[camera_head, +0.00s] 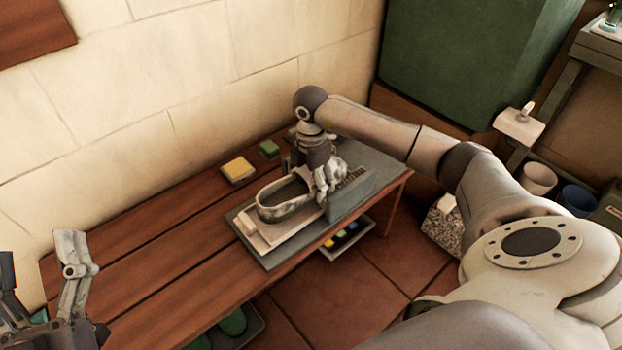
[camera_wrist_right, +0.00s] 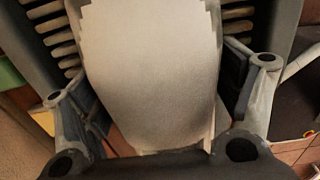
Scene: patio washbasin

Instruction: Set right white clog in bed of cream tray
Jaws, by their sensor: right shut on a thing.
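The white clog (camera_head: 285,204), streaked with grey, is over the cream tray (camera_head: 258,238) on the wooden bench. My right gripper (camera_head: 325,190) comes down at the clog's right end and is shut on it. I cannot tell whether the clog touches the tray bed. In the right wrist view a pale surface, probably the clog (camera_wrist_right: 150,75), fills the space between the fingers. My left gripper (camera_head: 45,275) is at the lower left, open and empty, away from the tray.
A grey upright plate (camera_head: 350,197) with a slotted part stands close to my right gripper. A yellow block (camera_head: 238,169) and a green block (camera_head: 269,148) lie behind the tray. The bench's left part (camera_head: 150,255) is clear. The wall runs along the back.

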